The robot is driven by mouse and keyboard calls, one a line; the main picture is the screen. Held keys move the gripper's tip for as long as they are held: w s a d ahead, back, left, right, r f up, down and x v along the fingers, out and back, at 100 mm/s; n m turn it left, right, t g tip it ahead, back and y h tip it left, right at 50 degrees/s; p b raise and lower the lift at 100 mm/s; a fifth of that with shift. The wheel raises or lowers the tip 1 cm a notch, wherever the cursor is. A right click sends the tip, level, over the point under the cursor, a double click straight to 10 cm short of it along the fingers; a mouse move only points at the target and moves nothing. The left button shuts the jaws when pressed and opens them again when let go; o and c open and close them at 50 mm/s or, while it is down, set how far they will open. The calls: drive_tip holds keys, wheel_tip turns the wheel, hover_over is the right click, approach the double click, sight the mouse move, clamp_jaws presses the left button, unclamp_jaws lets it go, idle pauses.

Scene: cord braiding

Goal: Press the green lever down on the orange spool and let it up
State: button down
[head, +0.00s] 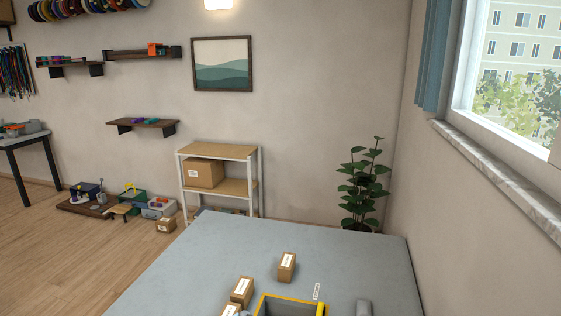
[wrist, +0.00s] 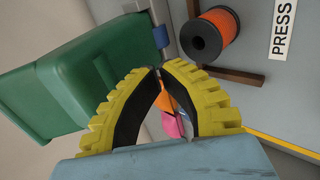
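In the wrist view an orange spool (wrist: 213,32) with black end flanges lies at the top, mounted near a dark brown bar. My gripper (wrist: 160,68) has yellow ribbed fingers with black inner pads. Its fingertips meet below and left of the spool, apart from it in the picture. It holds nothing that I can see; an orange and a pink item (wrist: 173,124) show through the gap between the fingers. I cannot make out a green lever on the spool. The head view shows neither the spool nor my gripper.
A large green bin-like body (wrist: 75,85) fills the left of the wrist view. A PRESS label (wrist: 284,28) lies right of the spool. In the head view, small cartons (head: 287,266) and a yellow-rimmed tray (head: 291,298) sit on the grey table (head: 200,260); its far left is clear.

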idle(0.3)
drive_tip(key=a+r+p, duration=0.2)
drive_tip(key=r+p, duration=0.2)
drive_tip(key=r, duration=0.3)
drive_tip(key=w+a+r+p, duration=0.1)
drive_tip(key=r+p, duration=0.3)
drive_tip(key=r, duration=0.4)
drive_tip(key=shift+w+a, duration=0.15)
drive_tip(key=shift+a, duration=0.75)
